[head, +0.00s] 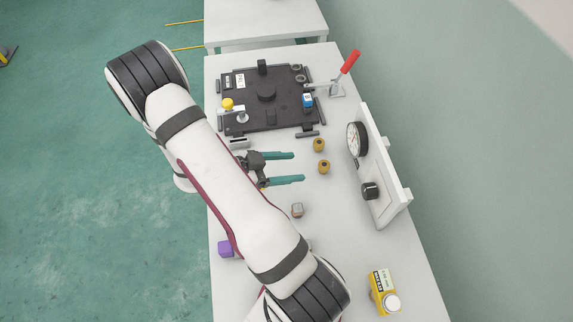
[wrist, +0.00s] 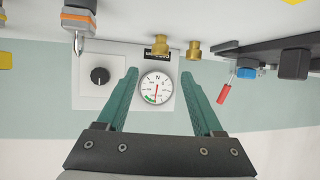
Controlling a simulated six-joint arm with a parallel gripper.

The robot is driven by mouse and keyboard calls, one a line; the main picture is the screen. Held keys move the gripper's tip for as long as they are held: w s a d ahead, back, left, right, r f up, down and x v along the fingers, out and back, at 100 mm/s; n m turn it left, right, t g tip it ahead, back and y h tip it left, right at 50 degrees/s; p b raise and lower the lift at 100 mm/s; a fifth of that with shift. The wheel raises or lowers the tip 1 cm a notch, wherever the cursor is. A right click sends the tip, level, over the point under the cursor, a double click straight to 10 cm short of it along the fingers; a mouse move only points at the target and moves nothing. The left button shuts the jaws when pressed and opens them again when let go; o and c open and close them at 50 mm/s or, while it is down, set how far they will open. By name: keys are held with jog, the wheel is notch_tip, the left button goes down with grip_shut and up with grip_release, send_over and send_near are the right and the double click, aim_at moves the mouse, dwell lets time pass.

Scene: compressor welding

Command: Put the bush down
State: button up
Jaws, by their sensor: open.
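Two small brass bushes stand on the white table in the head view, one (head: 323,166) nearer and one (head: 319,144) farther back. They also show side by side at the top of the wrist view, the left bush (wrist: 162,47) and the right bush (wrist: 194,50). My gripper (head: 298,168) has teal fingers spread apart with nothing between them. In the head view the nearer bush lies just right of the gap between the fingertips. In the wrist view (wrist: 161,70) the left bush lines up with that gap, and the right bush with the right fingertip.
A black fixture plate (head: 267,118) with clamps and a red-handled lever (head: 350,62) is at the back. A panel with gauge (head: 357,139) and knob (head: 370,191) stands at right. A grey-and-copper piece (head: 297,210), purple cube (head: 225,249) and yellow bottle (head: 381,292) are nearer.

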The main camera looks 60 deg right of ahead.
jog(key=shift+w+a+r, duration=0.25)
jog(key=shift+w+a, duration=0.05)
jog(key=shift+a, duration=0.1)
jog(key=w+t, duration=0.3)
jog(key=w, duration=0.2)
jog(key=shift+w+a+r+n+t+y, duration=0.15)
jog(key=shift+w+n+t+y, duration=0.15)
jog(key=shift+n+t, duration=0.1)
jog(key=w+a+r+n+t+y, duration=0.3)
jog(key=w+a+r+t, duration=0.15)
jog(key=w+a, duration=0.2)
jog(key=w+a+r+n+t+y, duration=0.3)
jog(key=w+a+t, duration=0.25)
jog(key=w, duration=0.25)
jog(key=s+a+r+n+y, duration=0.1)
jog(key=a+r+n+y, duration=0.35)
jog(key=a, duration=0.45)
jog(key=s+a+r+n+g+y, duration=0.1)
jog(key=s+a+r+n+y, duration=0.25)
jog(key=s+a, duration=0.3)
jog(key=s+d+n+g+h, duration=0.1)
jog(key=s+n+g, duration=0.3)
jog(key=s, duration=1.5)
jog(key=shift+s+d+r+g+h, duration=0.15)
jog(key=shift+d+g+h, duration=0.15)
jog(key=shift+g+h, duration=0.45)
